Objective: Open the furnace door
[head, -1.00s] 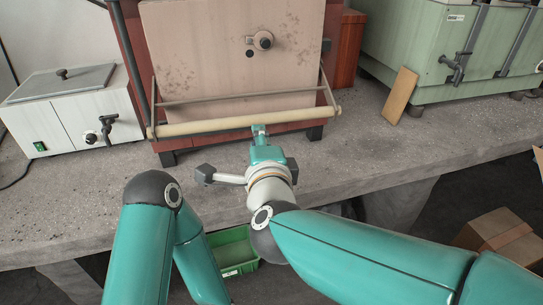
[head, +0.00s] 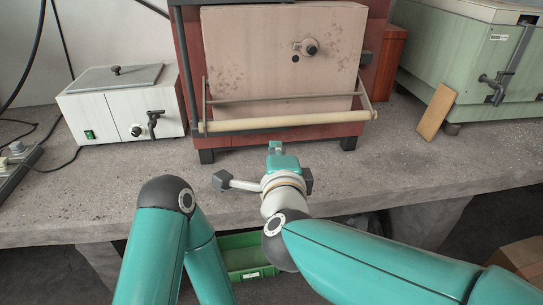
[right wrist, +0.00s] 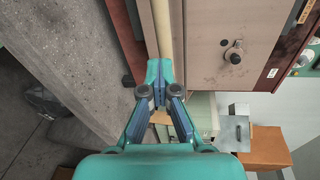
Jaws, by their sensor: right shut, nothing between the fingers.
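The red furnace (head: 192,62) stands on the concrete bench, its pale beige door (head: 285,70) appearing shut over the front. A cream handle bar (head: 286,123) runs across the door's lower part on two thin side arms. My right gripper (head: 275,148) is shut and empty, in front of the bar and just below it in the head view. In the right wrist view my right gripper (right wrist: 159,72) has its fingertips together, overlapping the near part of the handle bar (right wrist: 163,30). Whether they touch it, I cannot tell. My left arm is folded at the lower left; its gripper is out of view.
A white bath with a lid (head: 122,105) stands left of the furnace. A green machine (head: 460,70) stands right, with a wooden board (head: 436,112) leaning on it. A green bin (head: 246,256) sits below the bench. The bench front (head: 400,175) is clear.

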